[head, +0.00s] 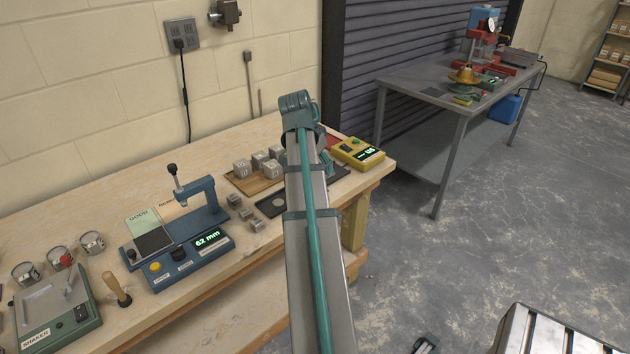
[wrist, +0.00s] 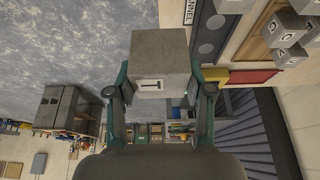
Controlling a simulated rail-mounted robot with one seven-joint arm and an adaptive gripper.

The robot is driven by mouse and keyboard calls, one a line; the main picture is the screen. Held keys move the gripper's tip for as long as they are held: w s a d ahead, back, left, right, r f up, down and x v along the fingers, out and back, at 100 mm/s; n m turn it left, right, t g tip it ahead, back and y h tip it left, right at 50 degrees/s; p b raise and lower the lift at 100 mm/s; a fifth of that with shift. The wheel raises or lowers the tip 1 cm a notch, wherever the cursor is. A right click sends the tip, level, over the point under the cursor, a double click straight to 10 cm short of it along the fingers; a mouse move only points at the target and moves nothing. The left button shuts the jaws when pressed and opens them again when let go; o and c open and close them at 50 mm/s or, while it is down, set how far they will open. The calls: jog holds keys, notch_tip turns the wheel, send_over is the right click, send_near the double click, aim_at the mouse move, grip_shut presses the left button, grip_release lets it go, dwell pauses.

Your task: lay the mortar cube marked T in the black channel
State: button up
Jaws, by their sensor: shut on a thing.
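My gripper (wrist: 161,88) is shut on a grey mortar cube (wrist: 160,62) in the wrist view, one finger on each side. The face towards the camera carries a T mark, seen turned. The black channel (wrist: 207,47) lies beyond the cube to the right, with round marks along it and a sign partly reading "ANNEL" beside it. The cube covers no clear part of it, and appears apart from it. In the head view a black tray (head: 265,208) with a grey disc seems to be this channel; my arm hides the held cube and most of the gripper there.
Several other marked cubes (head: 242,168) stand on a wooden board (head: 256,184) behind the black tray. Small metal blocks (head: 245,214), a blue gauge stand (head: 187,252) and a shaker (head: 60,308) are left. A yellow meter (head: 357,153) sits near the bench's right end.

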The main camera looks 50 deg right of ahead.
jog(key=w+d+f+p, duration=0.3)
jog(key=w+d+f, duration=0.6)
jog(key=shift+w+d+f, duration=0.3)
jog(key=shift+w+d, duration=0.05)
jog(key=shift+d, duration=0.05)
jog(key=shift+f+p, duration=0.5)
jog(key=shift+f, duration=1.15)
jog(key=shift+f, duration=0.2)
jog(key=o, duration=1.4)
jog(key=shift+r, duration=0.1)
jog(key=shift+r, duration=0.1)
jog(key=b+v, duration=0.2)
jog(key=v, duration=1)
jog(key=shift+d+r, duration=0.1)
